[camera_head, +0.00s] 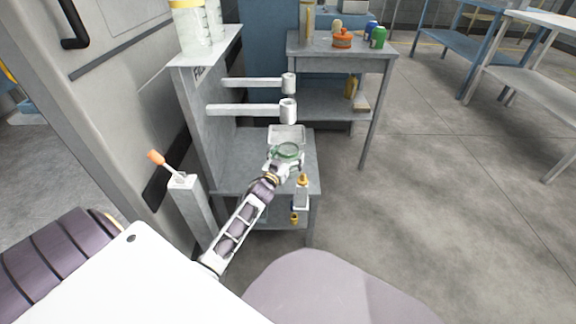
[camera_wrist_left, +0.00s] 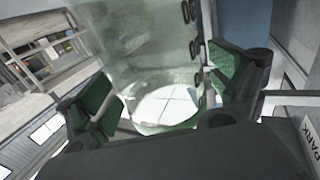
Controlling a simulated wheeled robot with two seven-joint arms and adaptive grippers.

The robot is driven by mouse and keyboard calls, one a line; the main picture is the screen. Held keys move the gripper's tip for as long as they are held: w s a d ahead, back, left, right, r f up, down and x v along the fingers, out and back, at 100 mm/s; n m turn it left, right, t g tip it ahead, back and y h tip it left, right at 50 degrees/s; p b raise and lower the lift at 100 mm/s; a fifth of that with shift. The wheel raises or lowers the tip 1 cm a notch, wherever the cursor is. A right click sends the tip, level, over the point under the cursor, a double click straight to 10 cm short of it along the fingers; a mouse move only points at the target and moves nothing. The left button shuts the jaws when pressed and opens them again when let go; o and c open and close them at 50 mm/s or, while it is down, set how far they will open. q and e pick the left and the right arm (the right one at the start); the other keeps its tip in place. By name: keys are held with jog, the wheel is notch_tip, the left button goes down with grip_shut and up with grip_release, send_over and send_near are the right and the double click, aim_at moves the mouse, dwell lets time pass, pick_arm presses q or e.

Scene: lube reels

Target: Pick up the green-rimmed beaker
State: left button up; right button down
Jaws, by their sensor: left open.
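The green-rimmed beaker (camera_head: 288,149) is clear glass and stands over the grey lower shelf, near a pale tray-like piece behind it. My left gripper (camera_head: 283,160) is at the beaker in the head view, its arm reaching in from below left. In the left wrist view the beaker (camera_wrist_left: 150,55) fills the space between the two green-padded fingers of the open gripper (camera_wrist_left: 163,80). One finger is on each side of the glass. I cannot tell whether either pad touches it. The beaker's underside is partly hidden by the gripper. My right gripper is not in view.
Two pale horizontal arms with round ends (camera_head: 288,108) stick out above the shelf (camera_head: 240,177). A white bottle with an orange cap (camera_head: 302,194) stands close right of my gripper. A back table (camera_head: 300,46) holds several containers. Open floor lies right.

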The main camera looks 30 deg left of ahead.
dwell(0.4)
pick_arm(q)
jog(key=c, duration=1.1)
jog(key=shift+r, duration=0.1)
jog(key=shift+c, duration=0.2)
jog(key=shift+r+p, duration=0.8)
jog(key=shift+r, duration=0.55)
notch_tip(320, 180, up, 7)
jog(key=p, duration=0.3)
pick_arm(e)
notch_tip(320, 180, up, 8)
jog(key=d+g+h, duration=0.1)
jog(key=shift+s+d+n+g, duration=0.25)
jog(key=shift+d+n+g, duration=0.05)
jog(key=shift+n, duration=0.1)
